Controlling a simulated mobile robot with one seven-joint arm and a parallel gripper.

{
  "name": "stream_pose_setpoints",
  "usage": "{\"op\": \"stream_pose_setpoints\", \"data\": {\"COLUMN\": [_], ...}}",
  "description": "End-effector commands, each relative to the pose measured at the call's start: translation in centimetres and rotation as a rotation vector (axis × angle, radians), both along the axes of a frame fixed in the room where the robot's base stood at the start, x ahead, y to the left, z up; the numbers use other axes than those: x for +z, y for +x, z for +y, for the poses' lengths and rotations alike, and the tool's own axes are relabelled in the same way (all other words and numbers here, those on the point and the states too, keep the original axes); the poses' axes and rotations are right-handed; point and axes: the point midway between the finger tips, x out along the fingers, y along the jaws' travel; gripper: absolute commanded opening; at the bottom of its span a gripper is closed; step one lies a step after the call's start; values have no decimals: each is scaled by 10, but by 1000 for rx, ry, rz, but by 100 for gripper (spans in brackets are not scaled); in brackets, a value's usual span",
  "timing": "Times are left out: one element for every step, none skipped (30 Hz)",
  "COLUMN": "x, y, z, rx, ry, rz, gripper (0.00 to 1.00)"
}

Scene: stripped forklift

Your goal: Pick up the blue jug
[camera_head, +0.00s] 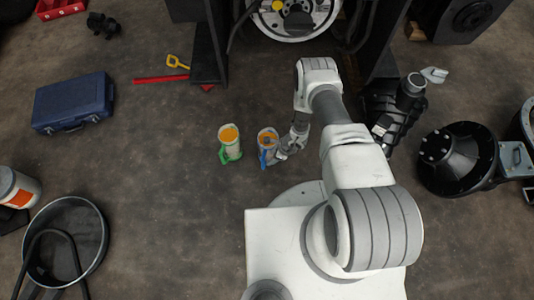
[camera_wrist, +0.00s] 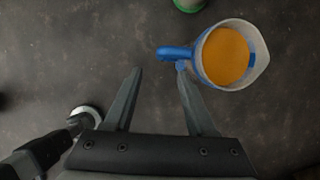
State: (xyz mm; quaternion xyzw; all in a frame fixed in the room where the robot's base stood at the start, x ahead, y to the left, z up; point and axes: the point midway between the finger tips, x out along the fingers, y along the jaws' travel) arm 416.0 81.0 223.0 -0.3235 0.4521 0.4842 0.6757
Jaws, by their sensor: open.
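The blue jug (camera_head: 267,138) stands on the floor left of my arm in the head view, with orange contents and a blue handle. In the wrist view the blue jug (camera_wrist: 226,56) is at the upper right, its handle pointing left. My gripper (camera_wrist: 160,71) is open and empty. Its fingertips lie just below the handle in that picture, the right one close to the handle's end; I cannot tell whether they touch. In the head view my gripper (camera_head: 275,156) is at the jug's lower right, partly covering it.
A green jug (camera_head: 230,146) with orange contents stands close to the left; its edge shows in the wrist view (camera_wrist: 188,4). Black machine parts (camera_head: 392,110) lie right of my arm. A blue case (camera_head: 73,103) and a black tub (camera_head: 99,250) are farther left. Floor between is clear.

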Motion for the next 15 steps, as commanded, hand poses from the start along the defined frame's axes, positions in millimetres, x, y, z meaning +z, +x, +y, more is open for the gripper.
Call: {"op": "stream_pose_setpoints", "data": {"x": [-17,-22,-28,-33,-37,-41,-44,-46,-48,-49,-49,-50,-51,-53,-56], "y": [1,2,3,4,4,5,5,6,7,7,7,7,7,7,7], "z": [4,7,9,11,13,14,16,17,18,19,19,20,20,21,22], "rx": [3,2,3,4,3,2,2,2,1,1,2,2,2,2,3], "ry": [1,1,1,0,1,0,0,0,-1,-1,0,0,0,0,0], "rz": [-1,-1,-1,-2,-1,-1,-1,-1,-2,-2,-1,-1,-1,-1,-1], "gripper": [56,56,56,56,56,56,56,56,56,56,56,56,56,56,56]}}
